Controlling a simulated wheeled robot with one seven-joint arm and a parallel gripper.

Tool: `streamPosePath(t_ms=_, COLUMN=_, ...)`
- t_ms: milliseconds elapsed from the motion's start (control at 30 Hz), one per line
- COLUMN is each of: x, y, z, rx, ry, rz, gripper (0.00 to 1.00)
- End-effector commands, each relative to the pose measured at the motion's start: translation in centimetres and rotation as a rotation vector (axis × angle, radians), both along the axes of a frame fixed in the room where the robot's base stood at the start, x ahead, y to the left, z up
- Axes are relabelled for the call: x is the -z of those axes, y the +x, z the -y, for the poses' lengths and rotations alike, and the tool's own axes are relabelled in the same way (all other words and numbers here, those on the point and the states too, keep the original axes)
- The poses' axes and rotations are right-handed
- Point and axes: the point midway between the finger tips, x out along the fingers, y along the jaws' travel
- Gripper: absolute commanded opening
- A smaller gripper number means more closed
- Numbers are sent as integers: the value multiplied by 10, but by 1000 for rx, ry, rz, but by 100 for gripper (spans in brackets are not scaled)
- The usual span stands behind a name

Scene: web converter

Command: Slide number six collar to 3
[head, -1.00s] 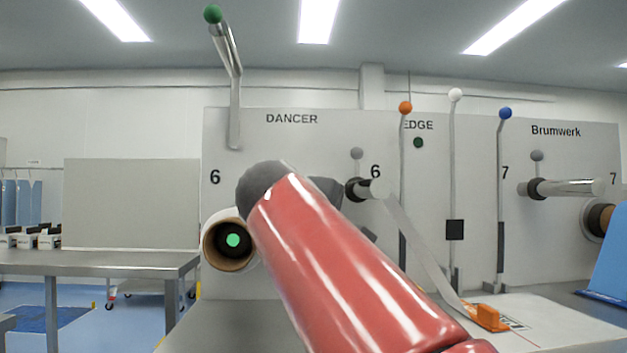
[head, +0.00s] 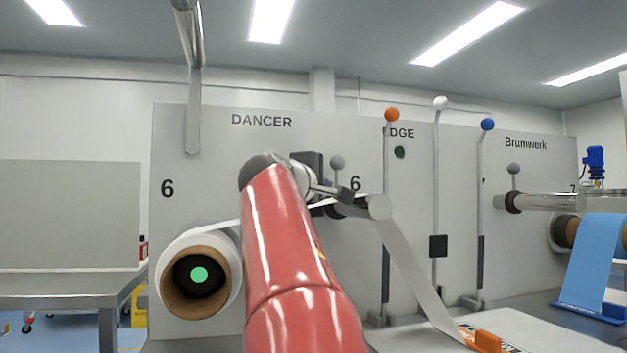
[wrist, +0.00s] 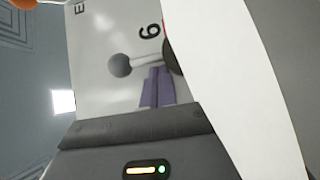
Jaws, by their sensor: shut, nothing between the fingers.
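The number six roller (head: 379,207) sticks out of the grey panel beside the printed 6 (head: 354,184), with the white web over it. Its dark collar (head: 338,212) is at the panel end, partly hidden by my arm and the web. In the wrist view a dark rounded part beside the 6 (wrist: 172,55), probably the collar, is mostly hidden by the white web. A grey ball knob (head: 337,162) stands above the roller; it also shows in the wrist view (wrist: 120,65). My gripper (wrist: 157,72) is shut and empty, its purple fingers near the knob and web. No scale mark 3 is readable.
The white web (head: 408,270) slants down to an orange block (head: 487,341). A large roll (head: 200,278) is at left. Levers with orange (head: 391,114), white (head: 440,102) and blue (head: 487,124) knobs stand to the right of the roller.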

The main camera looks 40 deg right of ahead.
Motion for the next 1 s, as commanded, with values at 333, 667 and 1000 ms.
streamPosePath(t_ms=333, x=0, y=8, z=19, rx=0, ry=1, rz=-1, gripper=0)
streamPosePath(t_ms=667, x=1, y=1, z=15, rx=-1, ry=-1, rz=1, gripper=0)
streamPosePath(t_ms=1000, x=0, y=-20, z=4, rx=1, ry=0, rz=0, gripper=0)
